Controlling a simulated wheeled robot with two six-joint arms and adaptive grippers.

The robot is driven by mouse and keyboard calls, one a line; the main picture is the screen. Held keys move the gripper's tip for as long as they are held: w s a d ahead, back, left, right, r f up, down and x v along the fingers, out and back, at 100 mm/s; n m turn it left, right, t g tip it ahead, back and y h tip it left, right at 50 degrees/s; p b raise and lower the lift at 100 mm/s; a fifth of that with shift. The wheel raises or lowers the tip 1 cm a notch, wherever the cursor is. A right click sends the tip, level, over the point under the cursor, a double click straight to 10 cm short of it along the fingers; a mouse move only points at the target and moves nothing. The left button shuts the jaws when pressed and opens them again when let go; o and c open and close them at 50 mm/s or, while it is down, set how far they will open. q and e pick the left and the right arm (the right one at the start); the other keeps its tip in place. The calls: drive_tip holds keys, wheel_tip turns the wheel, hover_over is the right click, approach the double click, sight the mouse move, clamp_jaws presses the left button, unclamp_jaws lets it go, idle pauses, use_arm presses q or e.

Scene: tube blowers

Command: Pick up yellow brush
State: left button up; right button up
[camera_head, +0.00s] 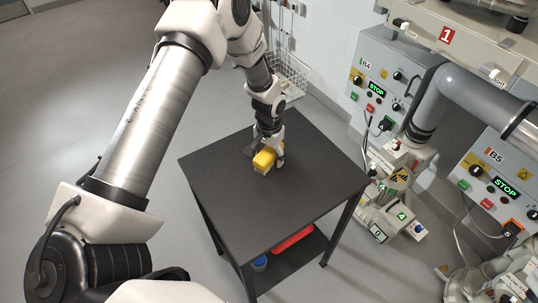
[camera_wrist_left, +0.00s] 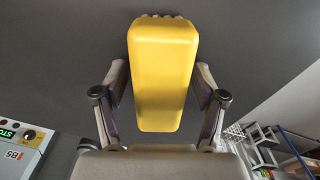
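The yellow brush (camera_head: 264,160) is at my left gripper (camera_head: 268,152), above the middle of the black table in the head view. In the left wrist view the brush (camera_wrist_left: 163,75) is a long yellow block with a row of bristles at its top end. The fingers of my left gripper (camera_wrist_left: 162,75) lie along both long sides, and their tips appear to touch it. The gripper looks shut on the brush. The brush is at or close to the tabletop; I cannot tell whether it touches. My right gripper is not in view.
The black table (camera_head: 310,190) is otherwise clear on top. A red tray (camera_head: 293,241) and a blue item (camera_head: 259,263) are on its lower shelf. Control panels (camera_head: 388,80) and machines stand at the right. A wire basket (camera_head: 288,75) is behind the table.

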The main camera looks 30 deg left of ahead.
use_arm(q)
drive_tip(key=shift+s+r, duration=0.1)
drive_tip(key=c, duration=1)
